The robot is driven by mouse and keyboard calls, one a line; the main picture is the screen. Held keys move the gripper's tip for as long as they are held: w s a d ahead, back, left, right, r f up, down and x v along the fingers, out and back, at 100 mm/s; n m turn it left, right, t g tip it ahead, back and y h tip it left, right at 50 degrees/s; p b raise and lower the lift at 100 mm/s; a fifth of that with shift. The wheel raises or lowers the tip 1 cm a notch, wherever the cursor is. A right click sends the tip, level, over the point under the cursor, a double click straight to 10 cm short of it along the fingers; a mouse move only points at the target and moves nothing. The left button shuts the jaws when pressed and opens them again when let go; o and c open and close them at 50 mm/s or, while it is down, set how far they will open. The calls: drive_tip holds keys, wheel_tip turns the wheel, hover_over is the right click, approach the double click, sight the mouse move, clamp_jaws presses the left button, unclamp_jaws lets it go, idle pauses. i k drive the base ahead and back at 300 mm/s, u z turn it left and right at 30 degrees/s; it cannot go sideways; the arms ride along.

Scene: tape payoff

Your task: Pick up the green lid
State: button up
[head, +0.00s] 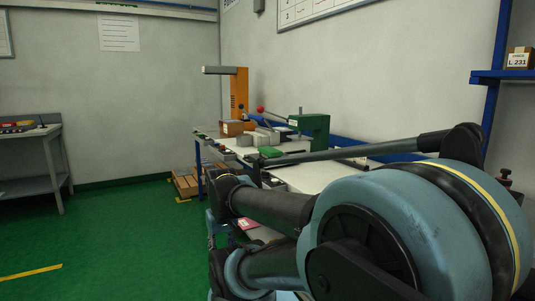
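My arm fills the lower right and reaches left past the front of the bench. The dark far end of my arm (228,186) is in front of the bench's near left part, below and left of the green piece. I cannot make out the gripper's fingers there, or whether they hold anything.
A green machine block (312,127) and an orange upright (239,92) with a grey roller stand on the bench. A red knob (260,109) shows between them. A wooden pallet (186,183) lies beside the bench. A grey side table (32,160) stands at left.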

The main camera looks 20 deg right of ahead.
sight(271, 152)
drive_tip(key=i, duration=0.95)
